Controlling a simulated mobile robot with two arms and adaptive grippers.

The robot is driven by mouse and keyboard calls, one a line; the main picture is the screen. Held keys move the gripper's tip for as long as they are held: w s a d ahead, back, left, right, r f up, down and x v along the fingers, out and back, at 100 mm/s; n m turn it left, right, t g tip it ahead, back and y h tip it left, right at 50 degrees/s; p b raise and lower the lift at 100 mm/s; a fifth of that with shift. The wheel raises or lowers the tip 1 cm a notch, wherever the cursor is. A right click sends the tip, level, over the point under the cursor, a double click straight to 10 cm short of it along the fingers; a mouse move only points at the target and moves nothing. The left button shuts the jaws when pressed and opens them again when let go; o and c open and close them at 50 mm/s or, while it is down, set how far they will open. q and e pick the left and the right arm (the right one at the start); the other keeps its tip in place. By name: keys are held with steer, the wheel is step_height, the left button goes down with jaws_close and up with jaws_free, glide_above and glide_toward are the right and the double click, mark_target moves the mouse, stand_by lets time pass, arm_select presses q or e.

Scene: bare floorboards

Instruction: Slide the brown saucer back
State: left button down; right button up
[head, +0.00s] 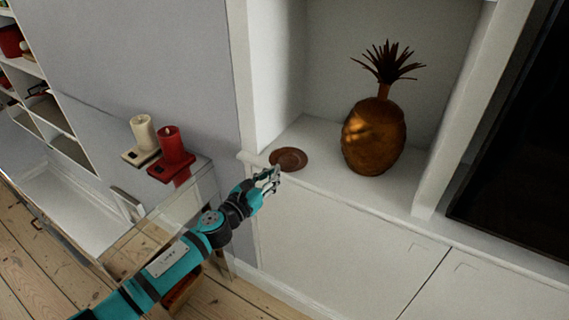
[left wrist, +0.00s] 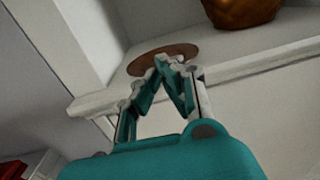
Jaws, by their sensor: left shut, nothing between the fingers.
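The brown saucer (head: 289,159) is a small round dish lying flat near the front left of a white shelf. My left gripper (head: 275,175) is at the shelf's front edge, right by the saucer's near side. In the left wrist view the saucer (left wrist: 176,52) is just beyond the shut fingertips (left wrist: 163,62), which overlap its near rim. I cannot tell whether they touch it. The fingers hold nothing. My right gripper is not in view.
A golden pineapple ornament (head: 374,137) stands right of the saucer on the white shelf (head: 330,143). The alcove's side wall rises left of the saucer. Free shelf lies behind it.

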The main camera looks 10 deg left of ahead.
mark_target(281, 164)
arm_select(q)
steer(key=shift+w+d+r, duration=0.15)
steer(key=shift+w+d, duration=0.05)
steer(key=shift+w, duration=0.2)
steer(key=shift+w+d, duration=0.2)
steer(key=shift+w, duration=0.5)
steer(key=shift+w+d+b, duration=0.15)
steer(key=shift+w+b, duration=0.1)
steer(key=shift+b, duration=0.05)
steer(key=shift+w, duration=0.1)
steer(key=shift+w+d, duration=0.15)
steer(key=shift+w+d, duration=0.1)
steer(key=shift+w, duration=0.15)
steer(key=shift+w, duration=0.1)
steer(key=shift+w+d, duration=0.1)
steer(key=shift+w, duration=0.1)
